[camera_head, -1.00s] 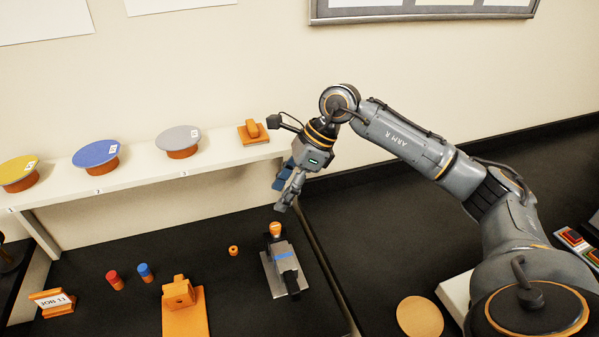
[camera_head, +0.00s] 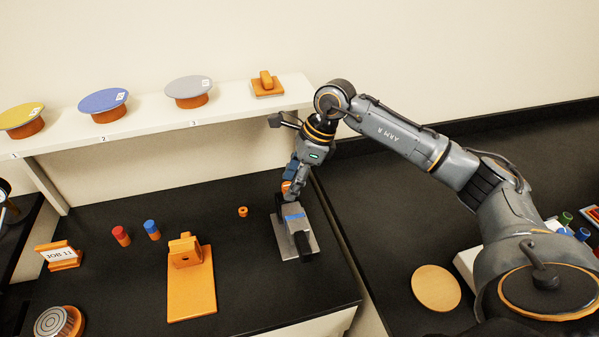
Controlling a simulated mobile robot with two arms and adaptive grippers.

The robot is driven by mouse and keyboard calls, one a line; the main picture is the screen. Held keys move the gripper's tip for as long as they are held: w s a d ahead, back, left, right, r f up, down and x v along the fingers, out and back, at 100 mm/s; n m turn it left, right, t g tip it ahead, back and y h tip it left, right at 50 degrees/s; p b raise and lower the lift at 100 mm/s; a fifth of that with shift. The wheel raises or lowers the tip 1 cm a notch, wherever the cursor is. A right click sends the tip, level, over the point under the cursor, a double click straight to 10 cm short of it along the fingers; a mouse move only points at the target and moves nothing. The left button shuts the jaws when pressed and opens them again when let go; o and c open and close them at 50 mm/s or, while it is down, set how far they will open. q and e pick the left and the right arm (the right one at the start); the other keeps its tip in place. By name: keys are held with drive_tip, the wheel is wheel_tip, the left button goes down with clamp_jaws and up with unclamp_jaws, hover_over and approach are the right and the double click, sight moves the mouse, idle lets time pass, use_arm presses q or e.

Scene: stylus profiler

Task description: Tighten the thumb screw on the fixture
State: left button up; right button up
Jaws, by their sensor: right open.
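The fixture (camera_head: 307,241), a grey plate with a black and grey body and a blue band, lies on the black bench right of centre. The small orange knob at its far end, which looks like the thumb screw (camera_head: 286,186), is partly hidden by my right gripper. My right gripper (camera_head: 292,190) points down at the knob with its fingers open around or right beside it; I cannot tell whether they touch it. My left gripper is not in view.
An orange block on a plate (camera_head: 191,284) stands left of the fixture, with a small orange ring (camera_head: 243,212) behind. Red (camera_head: 121,236) and blue (camera_head: 152,230) capped pegs stand farther left. A white shelf (camera_head: 150,133) with several discs runs along the back.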

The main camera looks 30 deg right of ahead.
drive_tip(key=shift+w+a+f, duration=0.1)
drive_tip(key=shift+a+f, duration=0.05)
drive_tip(key=shift+f, duration=0.4)
